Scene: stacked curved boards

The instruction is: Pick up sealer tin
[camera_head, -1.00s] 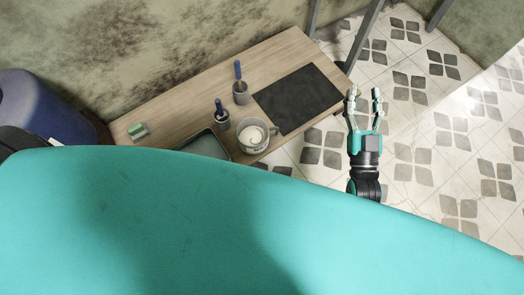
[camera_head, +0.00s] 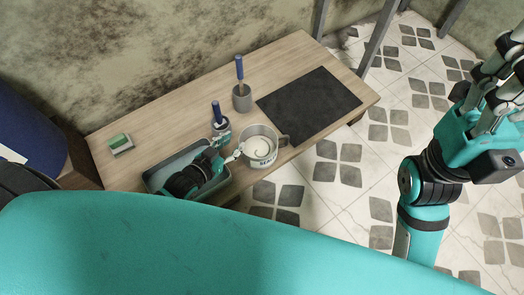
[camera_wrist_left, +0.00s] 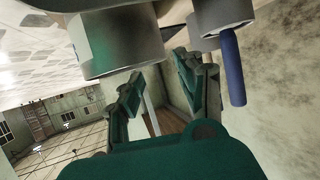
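The sealer tin (camera_head: 264,157) is a grey metal pot with a side handle, dark lettering and pale contents. It stands upright near the front edge of the wooden table (camera_head: 180,107). In the left wrist view the tin (camera_wrist_left: 118,42) is large, just beyond the fingers. My left gripper (camera_head: 231,146) is open and empty, close to the left side of the tin; contact cannot be told. Its spread fingers also show in the left wrist view (camera_wrist_left: 158,85). My right gripper (camera_head: 505,62) has spread fingers, over the floor at far right, partly cut off by the frame.
A blue-handled tool (camera_head: 216,110) in a small cup stands just behind my left gripper. Another cup (camera_head: 242,98) holds a blue-handled tool farther back. A tray (camera_head: 157,178) lies under my left arm. A black mat (camera_head: 308,105) and a green-and-white block (camera_head: 120,143) lie flat.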

